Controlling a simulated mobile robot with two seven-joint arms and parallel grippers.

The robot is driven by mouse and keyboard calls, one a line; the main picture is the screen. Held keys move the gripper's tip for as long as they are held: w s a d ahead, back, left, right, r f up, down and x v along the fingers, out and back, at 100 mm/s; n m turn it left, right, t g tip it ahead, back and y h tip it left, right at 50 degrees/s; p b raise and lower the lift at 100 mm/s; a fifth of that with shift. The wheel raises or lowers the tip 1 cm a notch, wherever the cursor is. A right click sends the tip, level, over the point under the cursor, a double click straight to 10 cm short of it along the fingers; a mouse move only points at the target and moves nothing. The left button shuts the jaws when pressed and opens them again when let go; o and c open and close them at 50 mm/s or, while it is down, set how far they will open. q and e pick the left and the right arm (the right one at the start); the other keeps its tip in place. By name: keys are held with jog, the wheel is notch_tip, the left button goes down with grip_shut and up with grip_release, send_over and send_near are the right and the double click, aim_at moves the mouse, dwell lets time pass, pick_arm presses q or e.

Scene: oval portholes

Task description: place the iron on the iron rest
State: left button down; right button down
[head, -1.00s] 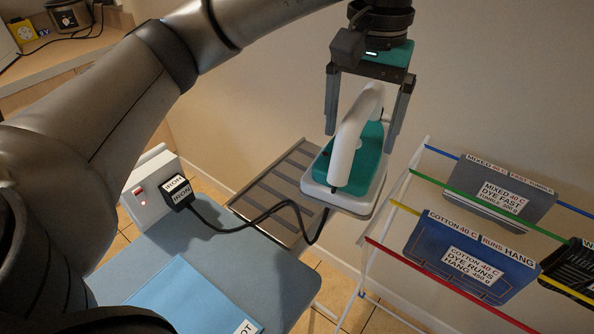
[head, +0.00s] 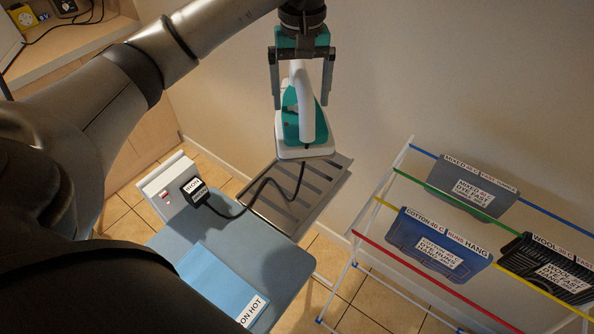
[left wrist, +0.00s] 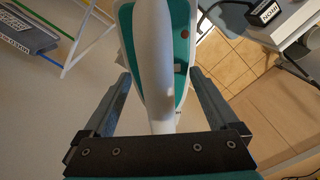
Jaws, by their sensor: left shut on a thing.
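The white and teal iron (head: 291,127) hangs in my left gripper (head: 302,101), with the fingers on either side of its white handle. In the left wrist view the handle (left wrist: 152,60) runs between the fingers (left wrist: 155,100). The iron's black cord runs to a plug marked IRON. The iron rest (head: 326,192) is the grey slotted metal tray at the far end of the ironing board. In the head view the iron overlaps the rest's far edge and appears raised above it; the exact gap cannot be told. My right gripper is not in view.
The blue ironing board (head: 225,230) carries a white socket box (head: 165,188) with a red switch, the plug (head: 195,192) and a light blue cloth (head: 213,280). The wall is close behind the rest.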

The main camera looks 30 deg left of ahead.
pick_arm(q)
jog(key=shift+w+a+f, duration=0.1)
jog(key=shift+a, duration=0.15)
notch_tip(320, 180, down, 19)
jog(key=shift+w+f, duration=0.1)
jog(key=shift+f, duration=0.05)
dwell(0.5)
jog(key=shift+f, duration=0.15)
grip_release()
jog(key=shift+s+f, duration=0.1)
jog(key=shift+s, duration=0.1)
notch_tip(320, 180, up, 12)
jog(key=shift+s+r, duration=0.1)
jog(key=shift+d, duration=0.1)
